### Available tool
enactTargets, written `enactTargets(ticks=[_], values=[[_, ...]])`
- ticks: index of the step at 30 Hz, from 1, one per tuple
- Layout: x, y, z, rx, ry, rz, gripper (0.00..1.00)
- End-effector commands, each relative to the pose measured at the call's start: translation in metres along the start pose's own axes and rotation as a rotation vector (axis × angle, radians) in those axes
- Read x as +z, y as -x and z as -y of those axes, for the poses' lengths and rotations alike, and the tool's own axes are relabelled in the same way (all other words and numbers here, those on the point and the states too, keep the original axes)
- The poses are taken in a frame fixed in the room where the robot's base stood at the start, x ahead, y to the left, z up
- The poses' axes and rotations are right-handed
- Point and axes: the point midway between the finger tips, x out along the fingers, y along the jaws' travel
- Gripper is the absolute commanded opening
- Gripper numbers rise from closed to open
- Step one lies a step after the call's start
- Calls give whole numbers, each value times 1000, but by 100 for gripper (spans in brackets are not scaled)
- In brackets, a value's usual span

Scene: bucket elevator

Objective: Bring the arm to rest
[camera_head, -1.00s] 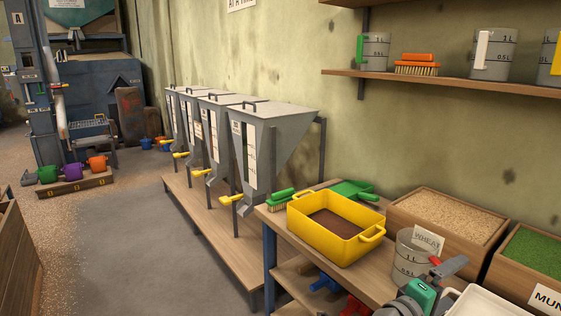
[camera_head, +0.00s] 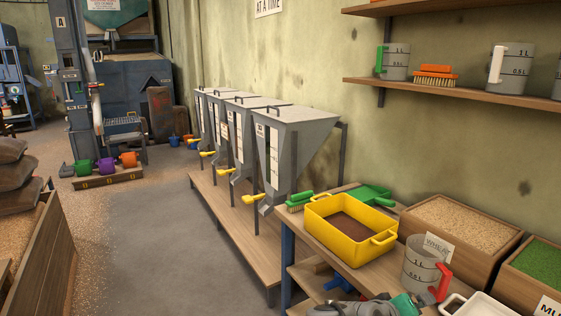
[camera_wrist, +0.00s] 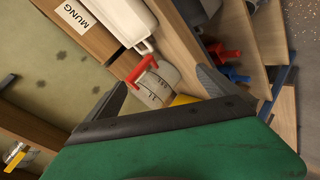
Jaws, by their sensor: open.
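My gripper (camera_head: 440,301) shows at the bottom edge of the head view, partly cut off, just in front of a grey measuring jug (camera_head: 421,262) with a red handle. The jug stands upright on the wooden table (camera_head: 382,277). The jug (camera_wrist: 158,84) shows between and beyond the fingers, and I see nothing held. Whether a finger touches the jug cannot be told.
A yellow tub (camera_head: 325,233) of brown material, a wheat box (camera_head: 463,222), a green-filled box (camera_head: 540,262) and a white tray (camera_head: 482,306) crowd the table. A wall shelf (camera_head: 450,92) holds jugs and an orange brush. Grey hoppers (camera_head: 290,140) stand behind.

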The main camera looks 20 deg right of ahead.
Motion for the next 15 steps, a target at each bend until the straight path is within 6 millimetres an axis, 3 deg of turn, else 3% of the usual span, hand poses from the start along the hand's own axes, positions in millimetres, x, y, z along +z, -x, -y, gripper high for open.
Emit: enactTargets(ticks=[5, 8, 9, 12, 15], values=[[-36, 61, 64, -321, -81, -7, 100], [-50, 124, 107, -555, -81, 15, 100], [-52, 154, 122, -647, -64, 31, 100], [-45, 218, 147, -824, 3, 78, 100], [-34, 259, 157, -918, 68, 113, 100]])
